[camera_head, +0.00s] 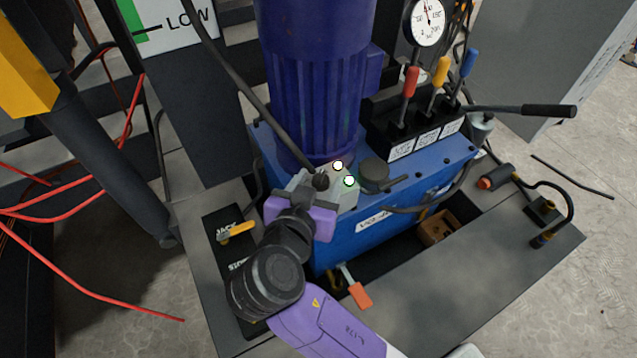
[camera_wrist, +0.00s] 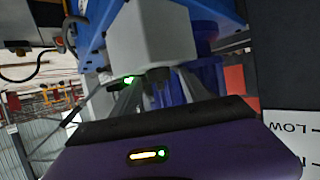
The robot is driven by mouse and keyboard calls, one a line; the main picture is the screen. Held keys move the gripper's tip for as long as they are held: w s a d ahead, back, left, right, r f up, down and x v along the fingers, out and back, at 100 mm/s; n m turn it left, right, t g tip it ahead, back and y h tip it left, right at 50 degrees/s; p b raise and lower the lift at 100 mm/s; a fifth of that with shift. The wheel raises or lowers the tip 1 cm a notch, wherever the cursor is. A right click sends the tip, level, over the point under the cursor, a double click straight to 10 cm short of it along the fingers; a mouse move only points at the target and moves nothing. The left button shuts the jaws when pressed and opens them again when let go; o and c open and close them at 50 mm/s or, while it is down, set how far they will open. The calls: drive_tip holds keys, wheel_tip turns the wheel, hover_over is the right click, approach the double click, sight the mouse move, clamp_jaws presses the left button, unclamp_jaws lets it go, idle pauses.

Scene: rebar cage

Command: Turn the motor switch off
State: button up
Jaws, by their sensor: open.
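A grey box (camera_head: 340,190) stands at the foot of the blue motor (camera_head: 315,80), on the blue hydraulic unit. Two bright round spots show on or beside it, and a black knob-like part (camera_head: 320,181) is close by. I cannot tell for sure which part is the motor switch or how it is set. My purple gripper (camera_head: 318,190) is right at the box. In the wrist view the grey box (camera_wrist: 150,38) fills the upper middle, and my open gripper (camera_wrist: 158,82) has its fingers near its lower end. A small dark part shows between them; contact is unclear.
Red, yellow and blue levers (camera_head: 438,85) stand at the right of the motor, below a pressure gauge (camera_head: 424,22). A black cable (camera_head: 235,80) runs down past the motor to the box. A panel with orange handles (camera_head: 237,231) lies at the left. Red cables (camera_head: 75,215) hang farther left.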

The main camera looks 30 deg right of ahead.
drive_tip(key=shift+w, duration=0.1)
clamp_jaws()
drive_tip(key=shift+d, duration=0.1)
